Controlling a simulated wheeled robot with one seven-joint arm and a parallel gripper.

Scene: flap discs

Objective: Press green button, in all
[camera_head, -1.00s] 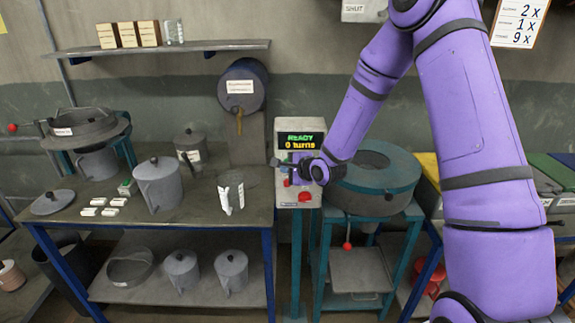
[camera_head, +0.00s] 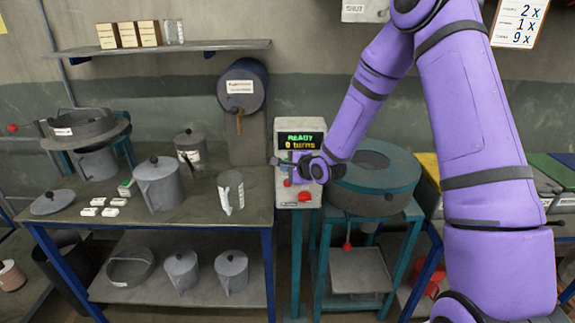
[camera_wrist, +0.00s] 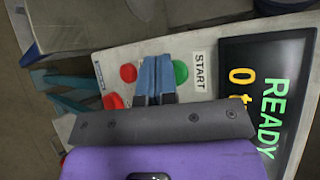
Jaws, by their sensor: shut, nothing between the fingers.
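The control box (camera_head: 299,130) stands upright beside the bench, with a lit display reading READY and 0 turns. In the wrist view, the green button (camera_wrist: 180,72) sits beside the START label (camera_wrist: 200,71) and is partly covered by my gripper. My gripper (camera_wrist: 157,62) is shut and empty. Its fingertips overlap the panel between the green button and a small red button (camera_wrist: 128,73); I cannot tell whether they touch it. In the head view, my wrist hides the green button.
A larger red button (camera_head: 305,197) is low on the box; it also shows in the wrist view (camera_wrist: 112,101). A round teal-edged machine (camera_head: 375,202) stands right of the box. The bench at left holds a grey canister (camera_head: 157,186) and a labelled cup (camera_head: 231,190).

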